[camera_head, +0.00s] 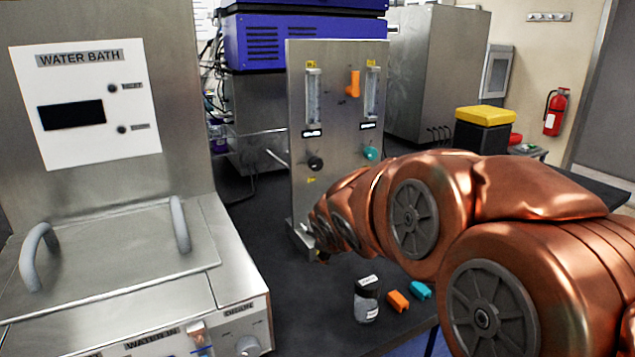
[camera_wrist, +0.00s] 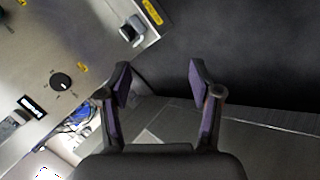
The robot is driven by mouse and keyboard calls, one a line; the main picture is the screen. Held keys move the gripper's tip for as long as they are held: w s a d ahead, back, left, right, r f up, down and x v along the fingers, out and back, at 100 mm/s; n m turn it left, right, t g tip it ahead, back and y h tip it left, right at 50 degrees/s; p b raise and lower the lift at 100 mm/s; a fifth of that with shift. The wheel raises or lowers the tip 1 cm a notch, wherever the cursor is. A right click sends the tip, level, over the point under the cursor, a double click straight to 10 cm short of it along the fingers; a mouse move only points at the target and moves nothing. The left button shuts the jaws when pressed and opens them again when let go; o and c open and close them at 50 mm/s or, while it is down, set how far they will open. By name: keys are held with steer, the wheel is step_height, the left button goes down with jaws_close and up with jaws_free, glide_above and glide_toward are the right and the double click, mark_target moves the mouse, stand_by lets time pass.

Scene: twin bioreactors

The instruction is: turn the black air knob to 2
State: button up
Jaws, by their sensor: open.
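The black air knob (camera_head: 315,163) is on the left side of the upright metal panel (camera_head: 335,135), below a black label and above a small yellow label. In the wrist view the black knob (camera_wrist: 61,81) is at left, ringed by small marks. Its setting is too small to read. My gripper (camera_wrist: 160,78) is open, with nothing between its fingers. The knob lies left of the left finger, apart from it. In the head view my copper arm reaches toward the lower part of the panel, and the gripper cannot be made out there.
A teal knob (camera_head: 371,153) and an orange handle (camera_head: 353,84) are also on the panel. A water bath (camera_head: 100,250) stands at left. A small bottle (camera_head: 367,300), an orange piece (camera_head: 398,301) and a teal piece (camera_head: 420,290) are at the bench's front.

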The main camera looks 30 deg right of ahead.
steer(key=w+d+r+n+t+b, duration=0.4)
steer(key=w+d+n+t, duration=0.15)
steer(key=w+d, duration=0.2)
steer(key=n+t+y+b, duration=0.3)
steer(key=n+t+b, duration=0.1)
steer(key=n, duration=0.6)
glide_toward(318, 165)
steer(key=w, duration=0.3)
steer(key=shift+w+d+f, duration=0.1)
steer(key=shift+w, duration=1.5)
steer(key=shift+w+d+f, duration=0.1)
steer(key=shift+w+d, duration=0.05)
steer(key=shift+w, duration=1.5)
steer(key=c, duration=1.1)
